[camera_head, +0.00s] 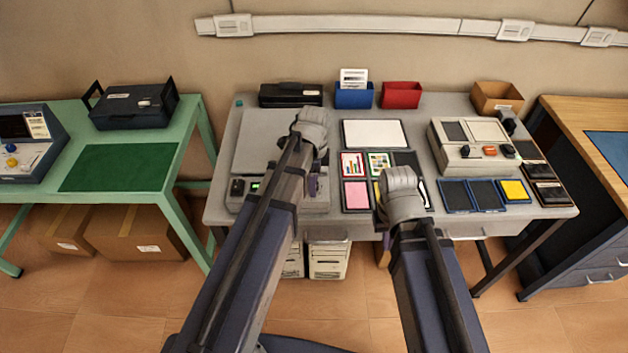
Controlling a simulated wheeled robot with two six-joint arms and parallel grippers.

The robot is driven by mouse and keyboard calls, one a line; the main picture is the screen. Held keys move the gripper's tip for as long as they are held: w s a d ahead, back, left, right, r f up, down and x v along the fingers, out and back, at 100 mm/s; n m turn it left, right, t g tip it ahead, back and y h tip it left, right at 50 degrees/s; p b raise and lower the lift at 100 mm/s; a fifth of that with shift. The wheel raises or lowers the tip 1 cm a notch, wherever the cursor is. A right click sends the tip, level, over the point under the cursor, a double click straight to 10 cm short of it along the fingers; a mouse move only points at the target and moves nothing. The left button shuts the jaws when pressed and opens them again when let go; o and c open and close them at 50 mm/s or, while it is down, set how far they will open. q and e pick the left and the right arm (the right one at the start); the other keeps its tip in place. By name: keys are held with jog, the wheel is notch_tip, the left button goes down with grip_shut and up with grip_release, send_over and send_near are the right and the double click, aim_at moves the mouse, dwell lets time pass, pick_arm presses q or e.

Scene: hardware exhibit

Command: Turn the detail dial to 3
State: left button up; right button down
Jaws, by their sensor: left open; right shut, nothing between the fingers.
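No dial marked "detail" is readable in the head view. A grey flatbed device (262,140) stands at the left of the grey table, with a small dark control and a green light (255,185) on its front, partly covered by my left arm. A beige device (472,146) at the right has dark and orange controls (489,150) on its front. My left gripper (312,184) is open and points down over the flatbed's right front edge, mostly hidden by its wrist. My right gripper (386,237) is shut and empty near the table's front edge, largely hidden by its arm.
Between the devices lie a white pad (374,133), colored cards (356,195) and dark pads (454,194). Blue (354,97) and red (401,95) bins stand at the back. A green table (187,165) at the left holds a console (28,140) with blue and yellow knobs.

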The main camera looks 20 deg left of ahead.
pick_arm(q)
jog(key=shift+r, duration=0.15)
notch_tip(320, 180, up, 8)
jog(key=p, duration=0.8)
jog(key=shift+f, duration=0.2)
jog(key=shift+s+d, duration=0.1)
jog(key=s+d+n+y, duration=0.1)
jog(key=s+d+n, duration=0.9)
jog(key=s+n, duration=0.2)
jog(key=shift+s+d, duration=0.25)
jog(key=shift+s, duration=0.85)
dwell(0.5)
